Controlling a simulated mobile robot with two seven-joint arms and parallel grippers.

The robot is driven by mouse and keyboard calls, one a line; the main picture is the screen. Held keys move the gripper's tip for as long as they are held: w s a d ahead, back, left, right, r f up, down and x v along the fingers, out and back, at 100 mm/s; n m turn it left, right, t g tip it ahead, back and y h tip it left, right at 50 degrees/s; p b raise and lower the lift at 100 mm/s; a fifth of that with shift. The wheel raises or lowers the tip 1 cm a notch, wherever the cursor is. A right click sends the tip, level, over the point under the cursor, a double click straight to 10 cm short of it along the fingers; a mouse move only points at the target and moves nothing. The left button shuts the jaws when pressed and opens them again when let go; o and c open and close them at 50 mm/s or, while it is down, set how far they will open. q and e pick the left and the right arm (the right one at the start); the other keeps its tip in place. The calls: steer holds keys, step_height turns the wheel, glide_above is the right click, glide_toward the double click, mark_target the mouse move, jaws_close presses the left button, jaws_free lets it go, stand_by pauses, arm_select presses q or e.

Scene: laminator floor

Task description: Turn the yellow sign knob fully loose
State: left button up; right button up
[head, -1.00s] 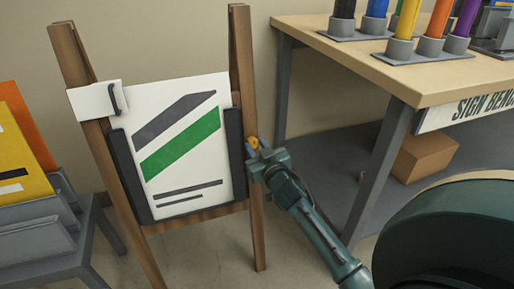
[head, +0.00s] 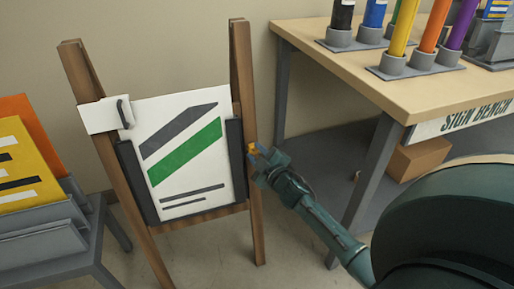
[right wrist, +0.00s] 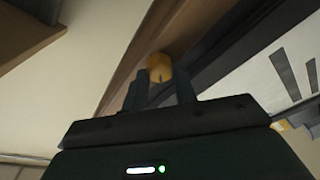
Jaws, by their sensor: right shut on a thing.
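The yellow knob (head: 252,148) sits on the right side of the wooden easel (head: 243,80), beside the dark right clamp bar (head: 236,160). My right gripper (head: 257,156) reaches it from the lower right and is shut on it. In the right wrist view the yellow knob (right wrist: 159,68) shows between the tips of the two fingers (right wrist: 160,82), against the wooden leg. The white sign (head: 185,150) with a grey and a green stripe stands between two dark side bars. My left gripper is not in view.
The sign bench (head: 375,60) stands at the right with coloured rolls in grey holders on top. A cardboard box (head: 420,160) lies under it. A grey rack (head: 45,235) with yellow and orange panels stands at the left. Floor shows below the easel.

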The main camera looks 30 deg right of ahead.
steer(key=n+p, duration=0.1)
steer(key=n, duration=0.1)
steer(key=n+p, duration=0.1)
steer(key=n, duration=0.1)
steer(key=shift+r+g, duration=0.2)
steer(key=shift+g, duration=0.1)
steer(key=n+p, duration=0.2)
steer(key=n, duration=0.1)
steer(key=shift+g, duration=0.3)
steer(key=shift+f+n+p, duration=0.1)
steer(key=shift+n+p, duration=0.7)
steer(key=shift+n, duration=0.4)
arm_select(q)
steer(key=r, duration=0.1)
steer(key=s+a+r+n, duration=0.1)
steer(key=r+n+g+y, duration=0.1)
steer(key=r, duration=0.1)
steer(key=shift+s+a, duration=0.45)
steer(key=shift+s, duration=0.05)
arm_select(e)
steer(key=shift+n+g, duration=0.3)
steer(key=o, duration=0.7)
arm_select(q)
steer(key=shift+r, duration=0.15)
arm_select(e)
steer(key=shift+s, duration=0.1)
